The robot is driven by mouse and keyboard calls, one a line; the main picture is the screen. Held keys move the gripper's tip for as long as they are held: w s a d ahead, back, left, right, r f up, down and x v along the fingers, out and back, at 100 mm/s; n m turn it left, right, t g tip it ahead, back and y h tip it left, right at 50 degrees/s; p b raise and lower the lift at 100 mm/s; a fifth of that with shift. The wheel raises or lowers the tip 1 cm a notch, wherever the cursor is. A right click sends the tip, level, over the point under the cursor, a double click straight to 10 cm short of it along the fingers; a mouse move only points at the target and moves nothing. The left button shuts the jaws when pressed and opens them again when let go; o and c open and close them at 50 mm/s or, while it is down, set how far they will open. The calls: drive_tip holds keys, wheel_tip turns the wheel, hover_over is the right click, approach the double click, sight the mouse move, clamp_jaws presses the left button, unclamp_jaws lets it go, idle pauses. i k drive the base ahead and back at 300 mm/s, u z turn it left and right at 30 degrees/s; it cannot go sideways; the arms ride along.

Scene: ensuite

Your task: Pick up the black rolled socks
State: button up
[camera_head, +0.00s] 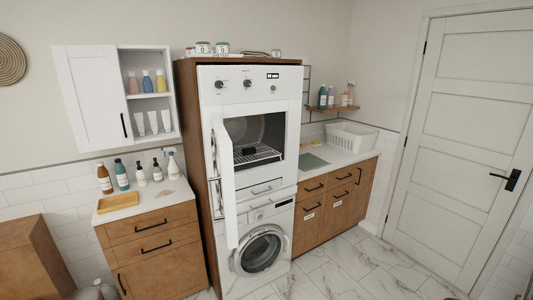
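A small dark lump (249,151) lies on the wire rack (262,156) inside the open upper machine (250,85). It may be the black rolled socks, but it is too small and dark to be sure. The machine's white door (224,185) stands open on the left side of the opening, swung out toward me. I cannot make out my gripper in this view.
A washing machine (258,252) with a closed round door stands below. Left is a wooden cabinet (155,250) with bottles and a wooden tray (118,202). Right is a counter with a white basket (351,137). The marble floor (345,265) is clear at front right, before a closed door (465,140).

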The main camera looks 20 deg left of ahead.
sight(252, 150)
drive_tip(key=z, duration=0.05)
drive_tip(key=i, duration=1.25)
drive_tip(key=u, duration=0.4)
drive_tip(key=i, duration=0.95)
drive_tip(key=u, duration=1.5)
drive_tip(key=i, duration=0.7)
drive_tip(key=u, duration=0.7)
